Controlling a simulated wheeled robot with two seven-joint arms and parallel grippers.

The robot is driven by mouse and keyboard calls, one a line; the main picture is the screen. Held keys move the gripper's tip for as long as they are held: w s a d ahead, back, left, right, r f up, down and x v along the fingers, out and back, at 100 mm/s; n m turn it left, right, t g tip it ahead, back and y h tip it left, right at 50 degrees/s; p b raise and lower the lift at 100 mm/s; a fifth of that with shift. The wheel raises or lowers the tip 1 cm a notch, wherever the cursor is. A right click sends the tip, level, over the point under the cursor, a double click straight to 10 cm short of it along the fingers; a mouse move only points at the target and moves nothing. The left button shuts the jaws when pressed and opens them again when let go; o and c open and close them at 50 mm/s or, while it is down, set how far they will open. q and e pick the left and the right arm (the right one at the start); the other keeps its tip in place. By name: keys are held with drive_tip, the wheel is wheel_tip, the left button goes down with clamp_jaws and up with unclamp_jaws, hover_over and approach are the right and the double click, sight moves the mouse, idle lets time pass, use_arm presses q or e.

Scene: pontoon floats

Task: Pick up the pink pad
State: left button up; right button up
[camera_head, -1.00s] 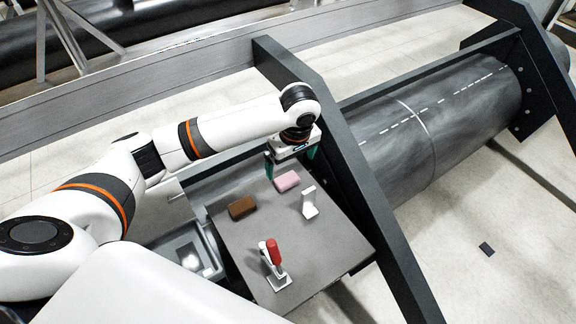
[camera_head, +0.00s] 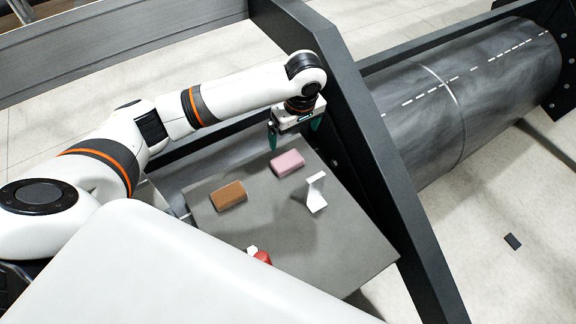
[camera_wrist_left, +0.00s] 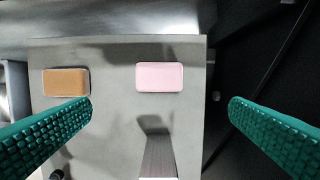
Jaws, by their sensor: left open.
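The pink pad (camera_head: 287,162) is a small rounded block lying on the grey tabletop (camera_head: 285,245), near its far edge. It also shows in the left wrist view (camera_wrist_left: 160,77), lying flat between and beyond the two open fingers. My left gripper (camera_head: 295,134) is open and empty, with green ribbed fingers pointing down. It is above the far edge of the table, over the pad and apart from it. In the left wrist view the gripper (camera_wrist_left: 160,125) has its fingers wide apart. My right gripper is not in view.
A brown block (camera_head: 229,196) lies left of the pad. A white bracket-shaped stand (camera_head: 316,192) stands to its right and nearer. A red-topped object (camera_head: 262,256) is partly hidden by my body. A dark beam (camera_head: 370,165) rises along the table's right side.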

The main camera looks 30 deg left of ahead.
use_arm(q)
wheel_tip(320, 180, down, 3)
drive_tip(key=b, duration=0.1)
hover_over(288, 160)
drive_tip(key=d, duration=0.1)
drive_tip(key=f, duration=0.5)
drive_tip(key=shift+s+d+f, duration=0.2)
drive_tip(key=shift+w+a+f+b, duration=0.1)
drive_tip(key=shift+a+f, duration=0.15)
drive_tip(key=shift+f, duration=0.75)
drive_tip(key=shift+a+f+b, duration=0.1)
drive_tip(key=shift+a+f, duration=0.15)
drive_tip(key=shift+f, duration=0.8)
drive_tip(key=shift+w+a+f+b, duration=0.1)
drive_tip(key=shift+a+f, duration=0.15)
drive_tip(key=shift+f, duration=0.75)
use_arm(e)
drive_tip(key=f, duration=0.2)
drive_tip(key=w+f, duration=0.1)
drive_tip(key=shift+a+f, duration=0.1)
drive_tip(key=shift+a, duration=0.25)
use_arm(q)
drive_tip(key=shift+s, duration=0.1)
drive_tip(key=shift+c, duration=0.2)
drive_tip(key=c, duration=0.9)
